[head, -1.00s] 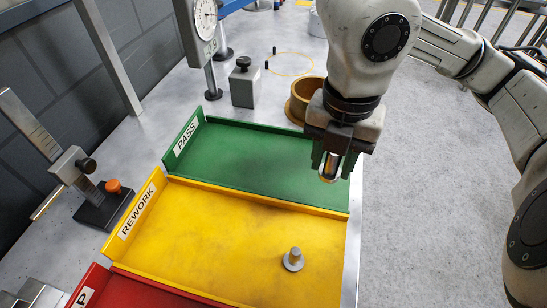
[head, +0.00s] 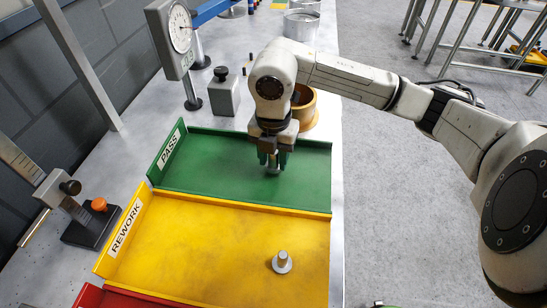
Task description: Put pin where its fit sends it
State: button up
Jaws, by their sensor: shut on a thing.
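My gripper (head: 272,164) points down over the green PASS tray (head: 220,195) and is shut on a small shiny metal pin (head: 272,171). The pin's lower end shows between the fingers, low over the tray floor; I cannot tell whether it touches. The rest of the pin is hidden by the fingers. The yellow REWORK tray (head: 190,245) lies in front of the green tray. A grey metal pin with a round flange (head: 282,263) stands upright in it. A corner of a red tray (head: 92,297) shows at the bottom left.
A dial gauge (head: 172,40) on a stand and a grey block with a black knob (head: 224,95) stand behind the green tray. A brass ring (head: 305,105) is behind my gripper. A height gauge (head: 60,200) stands at the left.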

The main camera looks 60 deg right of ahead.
jog(key=shift+f, duration=0.7)
jog(key=shift+f, duration=0.15)
jog(key=o, duration=1.2)
notch_tip(320, 180, up, 12)
jog(key=shift+r+b, duration=0.2)
jog(key=shift+b, duration=0.4)
